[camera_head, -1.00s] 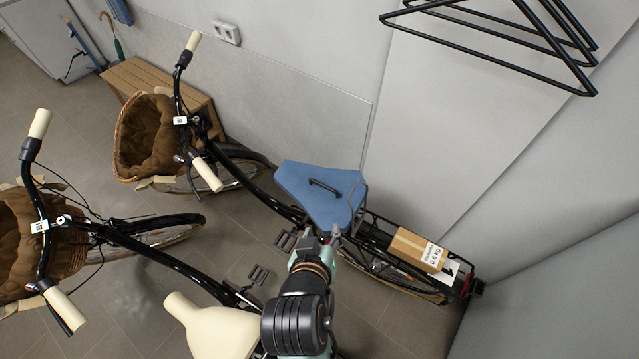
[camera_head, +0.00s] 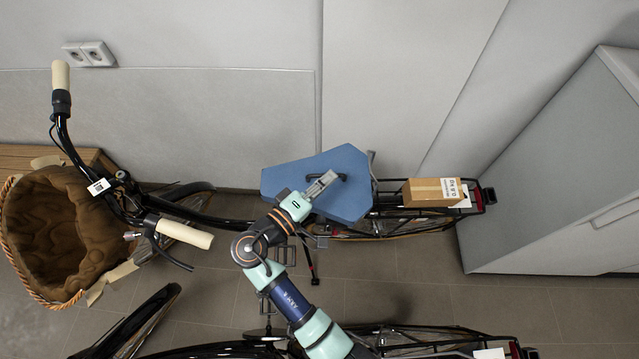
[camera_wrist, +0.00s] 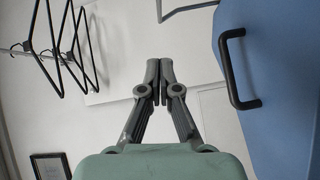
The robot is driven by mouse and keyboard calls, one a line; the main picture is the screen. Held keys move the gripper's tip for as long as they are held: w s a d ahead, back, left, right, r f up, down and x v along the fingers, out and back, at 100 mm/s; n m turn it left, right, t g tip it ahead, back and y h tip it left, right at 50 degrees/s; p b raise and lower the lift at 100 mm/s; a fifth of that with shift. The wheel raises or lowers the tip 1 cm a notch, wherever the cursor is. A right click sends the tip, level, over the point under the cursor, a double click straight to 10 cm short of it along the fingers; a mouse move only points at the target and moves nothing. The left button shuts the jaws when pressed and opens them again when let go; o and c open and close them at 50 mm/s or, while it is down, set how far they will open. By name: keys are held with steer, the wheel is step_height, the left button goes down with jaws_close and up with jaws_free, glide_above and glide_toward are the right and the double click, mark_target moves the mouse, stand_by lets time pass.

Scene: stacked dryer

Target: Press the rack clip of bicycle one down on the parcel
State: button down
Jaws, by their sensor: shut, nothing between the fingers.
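The brown parcel (camera_head: 420,195) with a white label lies on the rear rack (camera_head: 400,212) of the bicycle by the wall. A thin grey bar (camera_head: 372,165), apparently the rack clip, stands up beside the blue seat-shaped cover (camera_head: 348,195), left of the parcel and apart from it. A grey bar also shows at the top of the wrist view (camera_wrist: 190,8). My gripper (camera_head: 331,177) is above the blue cover, near its black handle (camera_wrist: 228,70), left of the clip. Its fingers (camera_wrist: 160,65) are together and empty. I cannot tell whether they touch the cover.
A handlebar and wicker basket (camera_head: 12,240) stand at the left. Part of a second bicycle's rack (camera_head: 430,340) shows at the bottom. A grey cabinet (camera_head: 560,200) stands right of the parcel. Black hangers (camera_wrist: 72,45) hang on the wall in the wrist view.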

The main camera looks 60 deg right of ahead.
steer(key=s+d+p, duration=0.1)
steer(key=s+d, duration=0.3)
steer(key=d, duration=0.3)
steer(key=shift+d+f, duration=0.25)
steer(key=shift+f, duration=0.05)
